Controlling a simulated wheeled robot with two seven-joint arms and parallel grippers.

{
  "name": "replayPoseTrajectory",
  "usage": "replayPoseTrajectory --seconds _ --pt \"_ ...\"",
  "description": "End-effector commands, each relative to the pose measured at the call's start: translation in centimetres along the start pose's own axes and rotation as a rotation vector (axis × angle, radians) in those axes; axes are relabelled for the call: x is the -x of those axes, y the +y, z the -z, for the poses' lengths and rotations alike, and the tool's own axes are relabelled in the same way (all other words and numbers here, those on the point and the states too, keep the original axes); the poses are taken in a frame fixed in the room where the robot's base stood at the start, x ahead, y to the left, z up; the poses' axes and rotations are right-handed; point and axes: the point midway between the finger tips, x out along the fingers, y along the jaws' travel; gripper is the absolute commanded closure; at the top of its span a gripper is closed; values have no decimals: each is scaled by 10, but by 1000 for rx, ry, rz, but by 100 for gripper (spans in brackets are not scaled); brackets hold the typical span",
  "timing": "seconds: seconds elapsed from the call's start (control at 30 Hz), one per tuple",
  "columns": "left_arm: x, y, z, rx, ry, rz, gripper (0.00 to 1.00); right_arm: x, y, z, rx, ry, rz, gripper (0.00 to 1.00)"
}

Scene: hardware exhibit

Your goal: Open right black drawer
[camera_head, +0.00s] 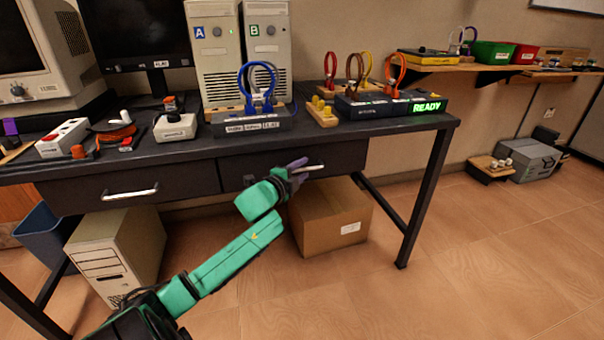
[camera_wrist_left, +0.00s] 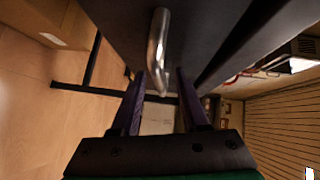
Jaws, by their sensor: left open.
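The right black drawer (camera_head: 345,157) is under the dark desk's top and looks shut. Its silver bar handle (camera_head: 310,168) also shows in the left wrist view (camera_wrist_left: 157,45). My left gripper (camera_head: 299,170) is at this handle, with its purple fingers hiding the handle's left part. In the left wrist view my left gripper (camera_wrist_left: 160,76) is open, and the near end of the handle shows between its two fingertips; contact cannot be told. The left black drawer (camera_head: 80,193) with its own silver handle (camera_head: 130,192) looks shut. My right gripper is not in view.
A cardboard box (camera_head: 325,222) stands under the right drawer, just below my left gripper. A beige computer case (camera_head: 118,250) and a blue bin (camera_head: 45,238) are under the desk's left side. A desk leg (camera_head: 425,200) stands to the right. The floor in front is clear.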

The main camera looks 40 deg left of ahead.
Motion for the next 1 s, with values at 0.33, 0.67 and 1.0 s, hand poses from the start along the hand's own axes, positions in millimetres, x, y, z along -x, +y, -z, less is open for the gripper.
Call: replayPoseTrajectory --seconds 0.33,0.67,1.0 --pt "-2 0 0 0 1 0 82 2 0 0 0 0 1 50" --pt "-2 0 0 1 1 -1 100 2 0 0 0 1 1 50" --pt "-2 1 0 1 0 -1 100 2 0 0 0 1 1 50"
